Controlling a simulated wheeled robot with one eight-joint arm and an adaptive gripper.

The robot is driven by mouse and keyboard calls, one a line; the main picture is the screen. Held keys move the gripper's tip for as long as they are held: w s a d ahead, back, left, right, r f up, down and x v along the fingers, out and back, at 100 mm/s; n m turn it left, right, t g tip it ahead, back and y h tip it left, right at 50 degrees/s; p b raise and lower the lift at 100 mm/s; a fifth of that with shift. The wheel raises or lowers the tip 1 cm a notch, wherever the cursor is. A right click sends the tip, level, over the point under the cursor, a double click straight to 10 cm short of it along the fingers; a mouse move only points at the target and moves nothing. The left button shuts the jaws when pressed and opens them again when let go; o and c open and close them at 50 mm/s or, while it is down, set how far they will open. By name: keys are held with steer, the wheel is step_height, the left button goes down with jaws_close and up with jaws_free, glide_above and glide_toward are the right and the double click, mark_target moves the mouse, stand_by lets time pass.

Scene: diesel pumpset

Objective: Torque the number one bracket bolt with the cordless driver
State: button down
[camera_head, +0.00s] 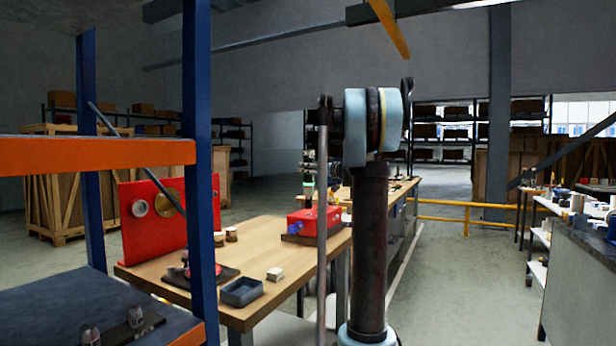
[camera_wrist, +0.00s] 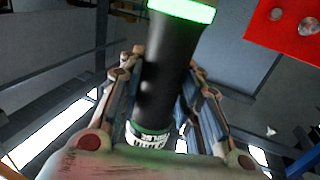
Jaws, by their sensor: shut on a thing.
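My gripper (camera_wrist: 158,85) is shut on the cordless driver (camera_wrist: 165,60), a dark cylinder with a bright green end band and a white label near its base. The fingers close on it from both sides. In the head view, a small dark and green shape (camera_head: 308,170) beside my arm looks like the driver, above the wooden bench; my arm hides most of the gripper there. A red part with round metal heads (camera_wrist: 285,20) shows at the wrist view's upper right. I cannot tell which bolt is number one, and the driver's working tip is not clear.
The wooden bench (camera_head: 270,240) carries a red block (camera_head: 313,221), an upright red panel (camera_head: 150,225), a grey tray (camera_head: 241,292) and a small white block (camera_head: 275,274). A blue-and-orange rack (camera_head: 197,180) stands close at left. Open floor (camera_head: 440,290) lies to the right.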

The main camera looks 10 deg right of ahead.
steer(key=shift+r, duration=1.3)
